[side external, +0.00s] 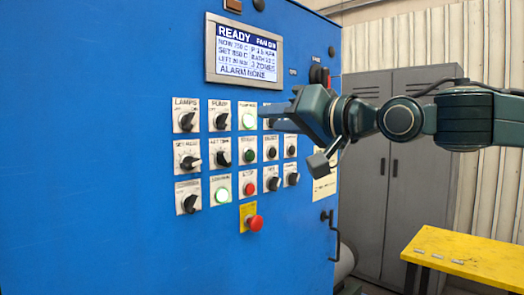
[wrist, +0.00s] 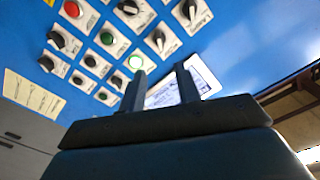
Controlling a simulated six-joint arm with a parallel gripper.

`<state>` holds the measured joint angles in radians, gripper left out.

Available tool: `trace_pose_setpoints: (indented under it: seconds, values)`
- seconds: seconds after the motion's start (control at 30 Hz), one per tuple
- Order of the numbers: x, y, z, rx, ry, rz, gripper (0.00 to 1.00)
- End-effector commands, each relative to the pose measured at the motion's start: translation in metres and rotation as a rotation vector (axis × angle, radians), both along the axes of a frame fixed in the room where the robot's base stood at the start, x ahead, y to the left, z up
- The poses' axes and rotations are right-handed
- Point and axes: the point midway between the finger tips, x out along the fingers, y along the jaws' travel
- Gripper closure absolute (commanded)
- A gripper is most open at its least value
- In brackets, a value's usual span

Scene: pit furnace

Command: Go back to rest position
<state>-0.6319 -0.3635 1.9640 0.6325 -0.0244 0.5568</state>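My gripper (side external: 264,110) is in front of the upper rows of controls on the blue panel (side external: 90,130) in the side external view. The lit button (wrist: 135,62) shows just beyond the left finger. Some top-row controls are hidden behind my gripper in the side external view.
A display (side external: 245,50) reading READY is above the controls. A red mushroom button (side external: 254,223) on a yellow plate is below. Grey lockers (side external: 370,200) and a yellow table (side external: 470,255) stand to the right. There is open space in front of the panel.

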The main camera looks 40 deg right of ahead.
Motion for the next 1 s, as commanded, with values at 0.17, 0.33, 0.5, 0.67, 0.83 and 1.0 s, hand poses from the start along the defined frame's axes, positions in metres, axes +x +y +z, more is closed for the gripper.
trace_pose_setpoints:
  seconds: [0.17, 0.33, 0.5, 0.67, 0.83, 1.0]
  values:
    - [-0.005, 0.0, 0.0, 0.0, 0.001, 0.001, 0.67]
    - [-0.006, 0.0, 0.0, 0.0, 0.001, -0.001, 0.67]
    - [-0.006, -0.001, 0.0, 0.0, 0.001, 0.0, 0.67]
    - [-0.007, -0.005, -0.008, -0.015, 0.027, -0.002, 0.67]
    - [-0.015, -0.022, -0.039, -0.078, 0.135, -0.004, 0.67]
    - [-0.037, -0.048, -0.094, -0.182, 0.327, 0.013, 0.67]
